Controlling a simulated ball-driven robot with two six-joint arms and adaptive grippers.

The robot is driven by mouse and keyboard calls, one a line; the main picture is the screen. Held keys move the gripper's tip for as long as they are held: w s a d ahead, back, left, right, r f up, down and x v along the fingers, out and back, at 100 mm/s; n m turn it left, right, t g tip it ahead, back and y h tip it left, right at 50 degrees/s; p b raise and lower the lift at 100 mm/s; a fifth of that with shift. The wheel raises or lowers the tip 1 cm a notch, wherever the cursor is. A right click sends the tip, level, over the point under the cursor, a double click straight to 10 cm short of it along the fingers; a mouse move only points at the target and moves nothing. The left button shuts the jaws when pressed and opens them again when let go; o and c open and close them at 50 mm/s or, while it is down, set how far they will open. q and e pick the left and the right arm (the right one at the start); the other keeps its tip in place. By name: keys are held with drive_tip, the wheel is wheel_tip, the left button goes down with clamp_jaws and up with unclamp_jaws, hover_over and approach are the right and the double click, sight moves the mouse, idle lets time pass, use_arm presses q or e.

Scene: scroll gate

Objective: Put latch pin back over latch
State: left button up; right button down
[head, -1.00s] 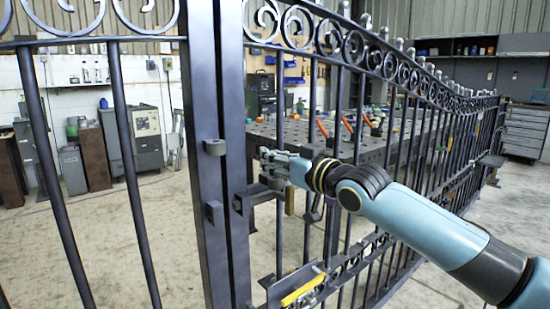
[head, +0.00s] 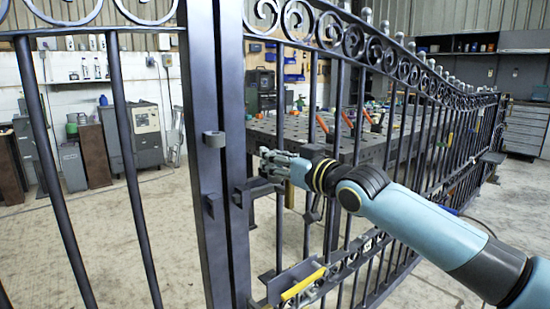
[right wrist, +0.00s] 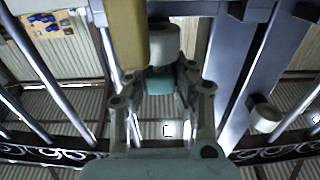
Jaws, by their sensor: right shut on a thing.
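My right gripper (head: 270,165) is at the dark gate, just right of the two meeting posts. It is shut on a small part that the fingers mostly hide in the head view, apparently the latch pin. In the right wrist view a grey cylinder (right wrist: 165,42) and a teal piece (right wrist: 159,80) show between and beyond the fingers. A dark latch bracket (head: 245,190) sticks out from the right post, close below and left of the gripper. My left gripper is out of view.
The gate's upright bars (head: 134,180) and scrollwork (head: 350,45) surround the arm. A yellow-edged bar (head: 302,283) is low on the right leaf. In the right wrist view a yellow-tan cylinder (right wrist: 127,35) is close to the fingers. A workbench (head: 290,130) stands behind.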

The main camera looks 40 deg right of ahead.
drive_tip(key=shift+f, duration=0.15)
drive_tip(key=c, duration=1.1)
unclamp_jaws()
drive_tip(key=shift+s+d, duration=0.15)
drive_tip(key=shift+s, duration=1.85)
drive_tip(key=shift+s+d, duration=0.2)
drive_tip(key=shift+s, duration=1.8)
drive_tip(key=shift+s+d, duration=0.15)
drive_tip(key=shift+s, duration=1.85)
